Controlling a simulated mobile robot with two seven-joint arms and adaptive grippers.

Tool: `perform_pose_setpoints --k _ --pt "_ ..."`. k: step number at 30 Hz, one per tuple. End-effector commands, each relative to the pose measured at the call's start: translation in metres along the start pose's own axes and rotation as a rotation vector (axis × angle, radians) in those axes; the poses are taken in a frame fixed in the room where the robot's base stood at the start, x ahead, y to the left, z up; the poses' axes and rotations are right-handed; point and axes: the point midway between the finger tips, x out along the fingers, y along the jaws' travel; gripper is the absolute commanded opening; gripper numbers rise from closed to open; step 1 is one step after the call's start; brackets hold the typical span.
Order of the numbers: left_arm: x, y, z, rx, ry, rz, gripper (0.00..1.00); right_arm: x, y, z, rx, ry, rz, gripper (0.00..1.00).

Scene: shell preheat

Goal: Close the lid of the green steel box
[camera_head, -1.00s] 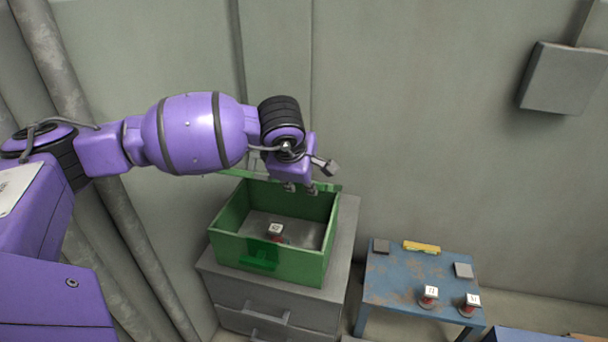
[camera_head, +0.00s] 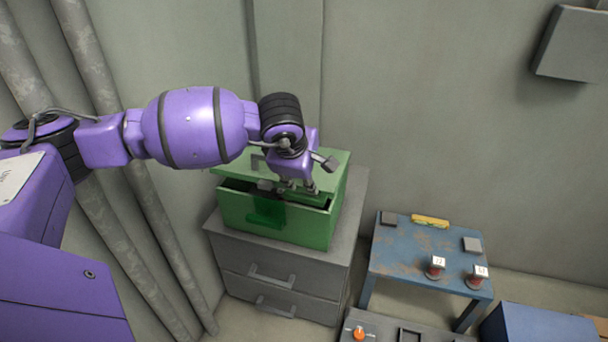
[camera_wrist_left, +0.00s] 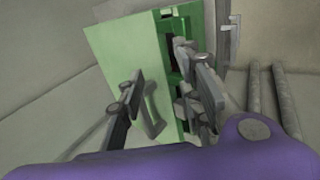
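The green steel box (camera_head: 304,227) stands on a grey drawer cabinet. Its lid (camera_head: 334,172) is tilted down low over the box, with a dark narrow gap along the front edge, so it is not flush. The inside of the box is hidden. My left gripper (camera_head: 291,188) is at the front part of the lid, close to the gap. In the left wrist view the gripper (camera_wrist_left: 168,90) has its fingers spread apart, one over the pale green lid (camera_wrist_left: 110,62) and one by the dark gap; contact is unclear. My right gripper is not in view.
The grey drawer cabinet (camera_head: 285,283) supports the box. A blue worn table (camera_head: 405,262) stands to the right with small blocks, a yellow object (camera_head: 430,221) and two red-and-white items. A grey surface with an orange knob (camera_head: 359,333) lies at the bottom. Pipes line the left wall.

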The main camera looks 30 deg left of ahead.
Motion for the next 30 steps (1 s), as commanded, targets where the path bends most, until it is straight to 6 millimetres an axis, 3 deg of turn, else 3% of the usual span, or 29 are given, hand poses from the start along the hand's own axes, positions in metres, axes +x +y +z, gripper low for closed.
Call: perform_pose_setpoints --k 5,12,18,30 --pt "-0.024 0.001 0.0 0.002 0.0 0.004 0.33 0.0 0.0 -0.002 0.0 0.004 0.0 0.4" --pt "-0.076 0.001 0.0 0.003 0.001 0.005 0.33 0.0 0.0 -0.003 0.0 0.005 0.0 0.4" --pt "-0.107 0.001 0.0 0.0 0.001 0.003 0.33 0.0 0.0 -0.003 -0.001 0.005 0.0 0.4" --pt "-0.119 0.0 0.0 0.0 0.0 0.001 0.33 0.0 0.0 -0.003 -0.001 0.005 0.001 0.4"
